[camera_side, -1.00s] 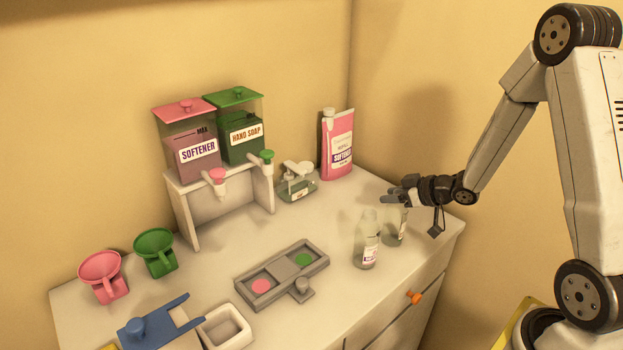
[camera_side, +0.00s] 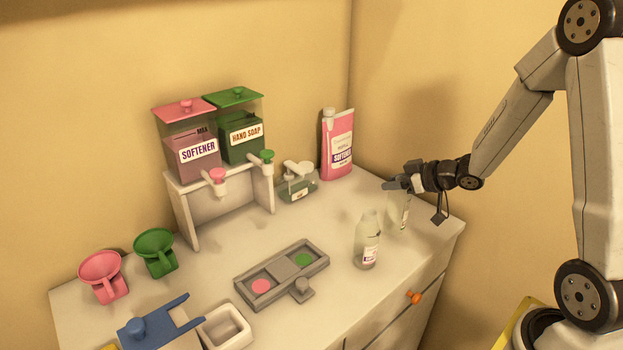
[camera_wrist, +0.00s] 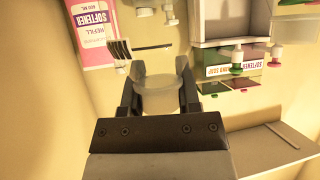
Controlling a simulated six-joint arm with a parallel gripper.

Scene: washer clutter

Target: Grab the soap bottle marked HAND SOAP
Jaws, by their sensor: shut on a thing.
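My gripper (camera_side: 398,185) is shut on a clear bottle (camera_side: 396,212) at the right end of the counter and holds it from above, slightly off the top. Its small label is too small to read. In the wrist view the pale, see-through bottle (camera_wrist: 158,96) sits between the two dark fingers. A second clear bottle (camera_side: 367,243) with a label stands upright just to the left and front, apart from the held one. The green-lidded dispenser tank (camera_side: 241,137) marked HAND SOAP stands on the rack at the back.
A pink-lidded SOFTENER tank (camera_side: 192,150) is beside it. A pink refill pouch (camera_side: 338,146) and a clear pump bottle (camera_side: 297,184) stand behind. A grey tray (camera_side: 281,275) with pink and green discs lies front centre. Funnels (camera_side: 102,273) are at left. The counter's right edge is close.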

